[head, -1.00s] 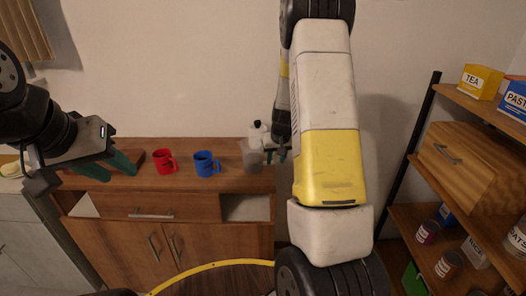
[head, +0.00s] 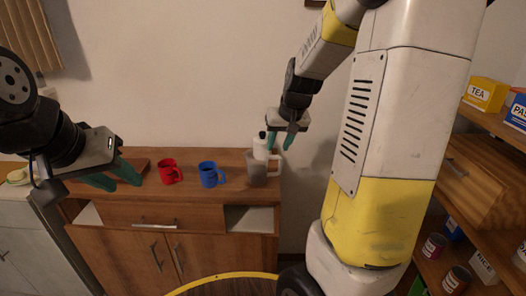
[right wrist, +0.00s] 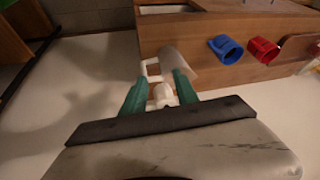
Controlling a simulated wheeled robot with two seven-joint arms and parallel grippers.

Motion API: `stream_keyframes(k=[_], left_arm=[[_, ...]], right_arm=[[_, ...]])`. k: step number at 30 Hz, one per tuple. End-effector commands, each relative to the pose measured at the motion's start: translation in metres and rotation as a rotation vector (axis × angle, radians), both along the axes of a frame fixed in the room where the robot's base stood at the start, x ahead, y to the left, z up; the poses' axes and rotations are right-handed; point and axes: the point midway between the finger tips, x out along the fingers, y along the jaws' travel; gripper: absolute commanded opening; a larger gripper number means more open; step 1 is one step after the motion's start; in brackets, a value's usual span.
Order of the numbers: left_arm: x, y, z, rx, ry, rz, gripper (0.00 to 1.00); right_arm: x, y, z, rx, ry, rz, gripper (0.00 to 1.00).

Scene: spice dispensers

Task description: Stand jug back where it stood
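The translucent grey jug (head: 258,172) stands upright at the right end of the wooden cabinet top, its pale handle to the right. It also shows in the right wrist view (right wrist: 180,64), just beyond the fingertips. My right gripper (head: 281,147) is above and behind the jug, its green fingers apart. In the right wrist view the open gripper (right wrist: 160,80) holds nothing clearly; a white shape shows between the fingers, probably the bottle behind the jug. My left gripper (head: 127,185) is open and empty at the left, in front of the wooden board.
A white bottle with a black cap (head: 261,147) stands close behind the jug. A blue mug (head: 209,176) and a red mug (head: 169,173) stand to its left on the cabinet (head: 120,240). Shelves with a tea box (head: 484,94) are at the right.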

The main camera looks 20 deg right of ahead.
Motion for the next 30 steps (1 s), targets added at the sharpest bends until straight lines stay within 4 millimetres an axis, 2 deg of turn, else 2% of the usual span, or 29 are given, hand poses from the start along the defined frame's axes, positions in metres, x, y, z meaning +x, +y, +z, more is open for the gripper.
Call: stream_keyframes(k=[1, 6, 9, 12, 15, 20, 30], left_arm=[[0.0, 0.0, 0.0, 0.0, 0.0, 0.0, 0.36], [0.0, 0.0, 0.0, 0.0, 0.0, 0.0, 0.36], [0.0, 0.0, 0.0, 0.0, 0.0, 0.0, 0.36], [0.0, 0.0, 0.0, 0.0, 0.0, 0.0, 0.36], [0.0, 0.0, 0.0, 0.0, 0.0, 0.0, 0.36], [0.0, 0.0, 0.0, 0.0, 0.0, 0.0, 0.36], [0.0, 0.0, 0.0, 0.0, 0.0, 0.0, 0.36]], right_arm=[[-0.021, 0.012, 0.022, 0.032, -0.025, 0.014, 0.36], [-0.094, 0.05, 0.069, 0.087, -0.07, 0.071, 0.36], [-0.137, 0.066, 0.086, 0.091, -0.095, 0.102, 0.36], [-0.173, 0.076, 0.093, 0.08, -0.113, 0.122, 0.36], [-0.198, 0.082, 0.094, 0.065, -0.125, 0.134, 0.36], [-0.215, 0.086, 0.093, 0.051, -0.131, 0.139, 0.36], [-0.216, 0.086, 0.093, 0.051, -0.132, 0.139, 0.36]])
